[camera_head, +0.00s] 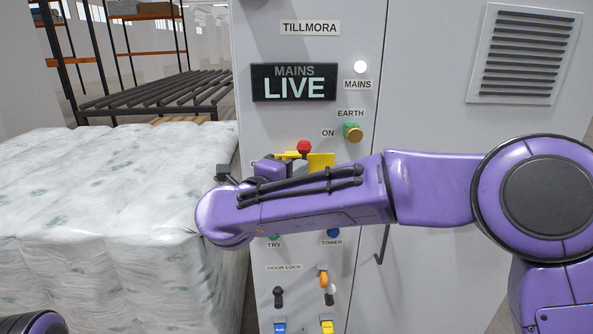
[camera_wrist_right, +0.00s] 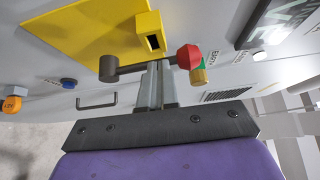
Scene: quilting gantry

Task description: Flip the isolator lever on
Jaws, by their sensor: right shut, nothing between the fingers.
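The isolator lever (camera_wrist_right: 140,66) is a dark bar with a hub at one end and a red knob (camera_wrist_right: 190,57) at the other. It sits over a yellow plate (camera_wrist_right: 80,35) on the grey cabinet. My left gripper is out of view.
The cabinet (camera_head: 420,60) carries a lit sign reading MAINS LIVE (camera_head: 294,83), a green-and-gold button (camera_head: 352,133), a door handle (camera_head: 383,245) and several switches and keys low down. A wrapped white stack (camera_head: 110,190) stands close on the left, before a rack (camera_head: 160,95).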

